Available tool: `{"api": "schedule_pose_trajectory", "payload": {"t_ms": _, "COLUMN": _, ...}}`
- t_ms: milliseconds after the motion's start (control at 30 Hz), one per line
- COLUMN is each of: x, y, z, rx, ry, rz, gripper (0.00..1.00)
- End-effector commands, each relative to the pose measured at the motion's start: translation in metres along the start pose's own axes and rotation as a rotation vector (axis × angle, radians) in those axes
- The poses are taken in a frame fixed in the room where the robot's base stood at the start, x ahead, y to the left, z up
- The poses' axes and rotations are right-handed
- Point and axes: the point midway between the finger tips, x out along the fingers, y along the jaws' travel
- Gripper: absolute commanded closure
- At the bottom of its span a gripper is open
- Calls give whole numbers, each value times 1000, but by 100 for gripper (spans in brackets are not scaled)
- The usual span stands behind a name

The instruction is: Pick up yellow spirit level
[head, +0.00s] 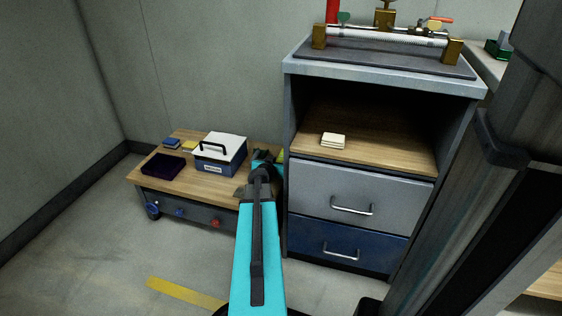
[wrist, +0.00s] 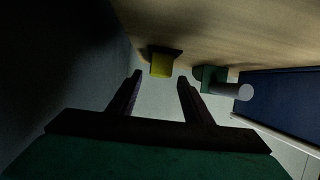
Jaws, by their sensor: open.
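The yellow spirit level (wrist: 161,66) shows in the wrist view as a short yellow block, seen nearly end-on, at the wooden top. It lies just beyond and between the fingertips of my gripper (wrist: 160,79), which is open with nothing between its fingers. In the head view, a small yellow patch (head: 281,156) shows beside my gripper at the right end of the low wooden bench (head: 182,187). My arm hides most of that spot, and the fingers cannot be made out there.
A green object with a pale cylinder (wrist: 213,78) is close right of the fingers. A blue box with a white lid (head: 220,150), a dark tray (head: 163,166) and small blue and yellow items (head: 189,146) share the bench. A drawer cabinet (head: 350,190) stands right.

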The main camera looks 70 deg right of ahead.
Motion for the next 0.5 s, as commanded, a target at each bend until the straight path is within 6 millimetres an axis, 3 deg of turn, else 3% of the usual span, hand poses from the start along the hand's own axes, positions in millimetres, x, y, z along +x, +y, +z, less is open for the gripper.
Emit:
{"api": "schedule_pose_trajectory", "payload": {"t_ms": 267, "x": 7, "y": 0, "z": 0, "rx": 1, "ry": 0, "rz": 0, "gripper": 55}}
{"api": "schedule_pose_trajectory", "payload": {"t_ms": 500, "x": 29, "y": 2, "z": -1, "rx": 0, "ry": 0, "rz": 1, "gripper": 55}}
